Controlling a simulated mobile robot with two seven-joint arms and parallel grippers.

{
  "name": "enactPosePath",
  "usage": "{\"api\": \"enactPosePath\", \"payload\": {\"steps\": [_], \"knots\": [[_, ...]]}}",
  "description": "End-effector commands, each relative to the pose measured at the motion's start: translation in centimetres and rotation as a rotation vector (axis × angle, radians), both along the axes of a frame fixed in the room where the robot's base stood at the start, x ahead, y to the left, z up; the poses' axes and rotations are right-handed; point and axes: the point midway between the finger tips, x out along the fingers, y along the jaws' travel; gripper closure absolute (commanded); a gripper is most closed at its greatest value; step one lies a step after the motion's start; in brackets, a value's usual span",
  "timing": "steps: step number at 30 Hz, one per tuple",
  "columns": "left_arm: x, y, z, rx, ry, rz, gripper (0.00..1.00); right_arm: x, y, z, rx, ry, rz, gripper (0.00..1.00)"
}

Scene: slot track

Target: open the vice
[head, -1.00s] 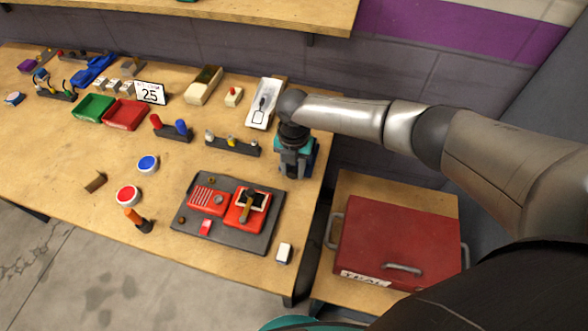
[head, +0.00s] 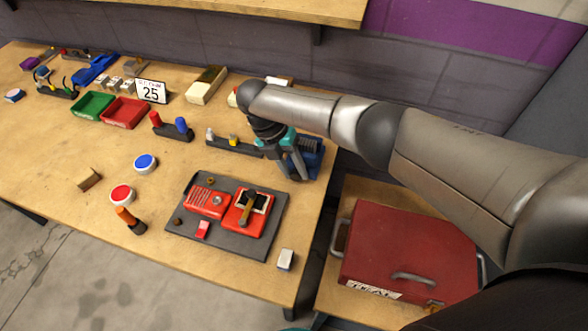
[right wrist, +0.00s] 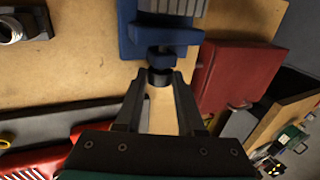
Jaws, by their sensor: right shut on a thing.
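The blue vice (head: 314,158) stands near the right end of the workbench, partly hidden behind my right gripper (head: 300,170). In the right wrist view the vice (right wrist: 162,38) shows at the top, with its blue jaw block and ribbed grey part. A dark round knob (right wrist: 160,77) sticks out of its front. My right gripper's fingertips (right wrist: 160,84) sit on either side of this knob and are shut on it. My left gripper is not in view.
A dark grey board (head: 186,240) with red boxes lies in front of the vice. A small white block (head: 285,260) is near the bench edge. A red toolbox (head: 410,250) stands on a lower surface at right. Trays (head: 124,113) and small parts fill the left.

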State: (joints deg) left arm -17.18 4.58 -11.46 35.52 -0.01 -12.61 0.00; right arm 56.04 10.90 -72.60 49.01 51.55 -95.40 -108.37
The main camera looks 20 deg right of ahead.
Motion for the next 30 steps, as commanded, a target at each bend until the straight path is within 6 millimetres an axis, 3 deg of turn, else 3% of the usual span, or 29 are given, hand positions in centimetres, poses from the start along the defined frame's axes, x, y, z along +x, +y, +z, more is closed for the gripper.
{"api": "enactPosePath", "payload": {"steps": [4,5,12,23,30], "knots": [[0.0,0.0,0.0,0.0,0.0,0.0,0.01,0.0,-0.1,0.0,-0.001,-0.002,0.001,1.0],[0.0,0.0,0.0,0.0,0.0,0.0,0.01,0.0,-0.1,0.0,-0.001,-0.002,0.001,0.61],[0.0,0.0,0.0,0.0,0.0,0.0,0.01,0.0,-0.1,0.0,0.0,-0.001,0.0,0.34],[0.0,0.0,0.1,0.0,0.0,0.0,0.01,0.2,0.2,0.5,0.001,-0.002,0.001,0.32],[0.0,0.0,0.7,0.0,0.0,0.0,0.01,1.1,1.5,4.7,0.004,-0.005,0.002,0.32]]}}
